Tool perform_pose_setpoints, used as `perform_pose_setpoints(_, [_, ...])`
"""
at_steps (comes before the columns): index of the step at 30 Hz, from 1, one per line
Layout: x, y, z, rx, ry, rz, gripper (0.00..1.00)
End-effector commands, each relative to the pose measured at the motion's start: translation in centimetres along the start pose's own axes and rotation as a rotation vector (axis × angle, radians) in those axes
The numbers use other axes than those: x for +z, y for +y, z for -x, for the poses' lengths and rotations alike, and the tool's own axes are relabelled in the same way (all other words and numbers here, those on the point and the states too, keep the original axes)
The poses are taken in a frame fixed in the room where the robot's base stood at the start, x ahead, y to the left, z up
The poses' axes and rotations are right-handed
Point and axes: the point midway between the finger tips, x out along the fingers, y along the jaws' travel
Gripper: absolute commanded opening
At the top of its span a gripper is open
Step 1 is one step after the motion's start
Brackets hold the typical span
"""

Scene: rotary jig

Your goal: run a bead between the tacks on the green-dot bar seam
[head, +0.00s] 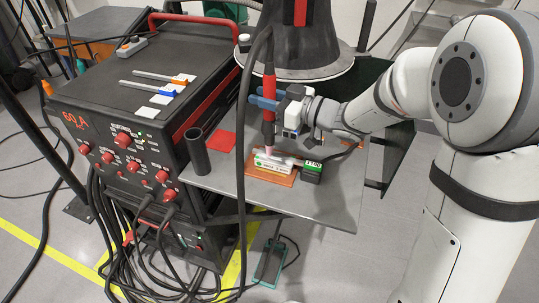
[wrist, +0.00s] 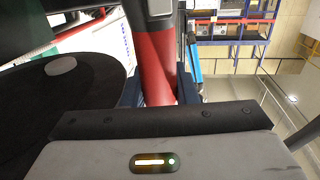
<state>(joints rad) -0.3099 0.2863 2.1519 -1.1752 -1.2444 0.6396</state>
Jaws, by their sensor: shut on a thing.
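My gripper (head: 266,101) is shut on a red and black welding torch (head: 269,88), held upright with its tip down. The torch's red body also shows in the wrist view (wrist: 155,68), between the dark blue fingers. Below it, a pale bar piece (head: 274,162) lies on an orange-brown plate (head: 258,174) on the grey shelf. The seam, tacks and green dot are too small to make out.
A red-trimmed welding machine (head: 120,130) stands at left, with a dark upright tube (head: 196,152) and a red square (head: 222,141) beside it on the grey shelf (head: 320,207). A black cable hangs in front of the shelf. The shelf's front right is bare.

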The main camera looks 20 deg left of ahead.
Motion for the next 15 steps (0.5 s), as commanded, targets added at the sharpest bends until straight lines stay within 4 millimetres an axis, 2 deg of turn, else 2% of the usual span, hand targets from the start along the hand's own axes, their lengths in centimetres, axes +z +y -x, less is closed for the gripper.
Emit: perform_pose_setpoints(15, [0.34,0.01,-0.01,0.000,0.002,0.001,0.03])
